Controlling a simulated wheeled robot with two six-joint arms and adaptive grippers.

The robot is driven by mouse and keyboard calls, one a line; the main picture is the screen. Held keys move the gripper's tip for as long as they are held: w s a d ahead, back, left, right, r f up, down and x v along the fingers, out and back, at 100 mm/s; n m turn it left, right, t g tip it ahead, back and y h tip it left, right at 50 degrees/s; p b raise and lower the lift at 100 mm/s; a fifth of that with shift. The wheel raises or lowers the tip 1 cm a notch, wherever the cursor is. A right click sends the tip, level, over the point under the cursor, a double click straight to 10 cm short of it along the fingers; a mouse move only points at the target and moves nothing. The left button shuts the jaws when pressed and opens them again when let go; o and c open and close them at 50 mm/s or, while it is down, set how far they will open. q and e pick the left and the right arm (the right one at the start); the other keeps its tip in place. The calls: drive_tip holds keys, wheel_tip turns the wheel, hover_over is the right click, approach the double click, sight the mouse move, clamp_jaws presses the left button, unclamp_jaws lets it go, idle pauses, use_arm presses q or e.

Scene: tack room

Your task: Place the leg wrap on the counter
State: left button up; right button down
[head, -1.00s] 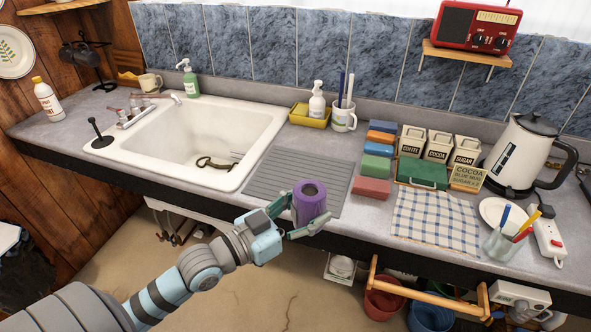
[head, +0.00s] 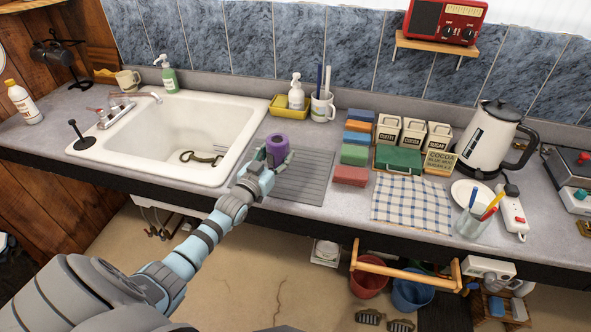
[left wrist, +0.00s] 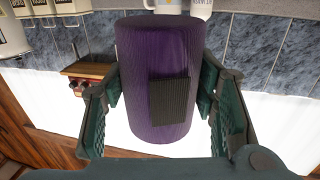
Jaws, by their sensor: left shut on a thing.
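The leg wrap is a purple roll (head: 278,147) with a hole in its top, held upright. My left gripper (head: 268,158) is shut on its sides. In the head view the wrap is over the left part of the grey ribbed drainboard, just right of the sink; I cannot tell whether its base touches. In the left wrist view the wrap (left wrist: 158,60) fills the middle between the two dark green fingers, with a dark ribbed patch on its side. The counter (head: 335,210) is grey. My right gripper is not in view.
The white sink (head: 150,160) is left of the wrap. Sponges (head: 350,175) and a checked cloth (head: 412,202) lie to the right. A yellow tray (head: 283,108) with a pump bottle and a mug (head: 322,107) stand behind. Most of the drainboard (head: 305,182) is bare.

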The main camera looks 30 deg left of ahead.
use_arm(q)
wheel_tip(320, 180, down, 7)
drive_tip(key=b, duration=0.5)
drive_tip(key=shift+a+r+b, duration=0.1)
drive_tip(key=shift+b, duration=0.3)
drive_tip(key=shift+r+p, duration=0.3)
drive_tip(key=shift+r, duration=0.05)
drive_tip(key=shift+f, duration=0.1)
drive_tip(key=o, duration=1.2)
